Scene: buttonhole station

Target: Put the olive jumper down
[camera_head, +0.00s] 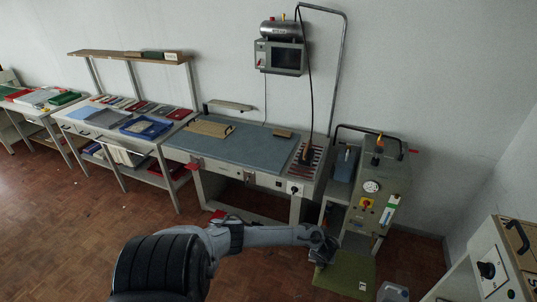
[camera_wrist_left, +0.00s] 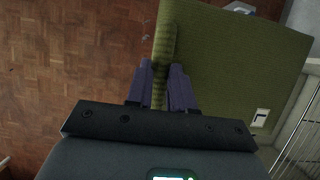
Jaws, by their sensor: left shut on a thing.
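The olive jumper (camera_head: 346,277) is a flat, folded green piece below and to the right of my left gripper (camera_head: 322,252) in the head view. In the left wrist view the jumper (camera_wrist_left: 235,65) fills the upper right, with a small white label (camera_wrist_left: 261,117) near its lower right corner. The fingers of my left gripper (camera_wrist_left: 160,84) are shut on a raised fold along its left edge. I cannot tell whether its underside touches anything. My right gripper is not in view.
A blue-grey topped workbench (camera_head: 245,147) stands against the wall, with a machine unit (camera_head: 375,190) to its right. A white-grey cabinet (camera_head: 490,262) is at the lower right. A clear container (camera_head: 393,292) is beside the jumper. Wooden floor (camera_head: 70,230) is open at left.

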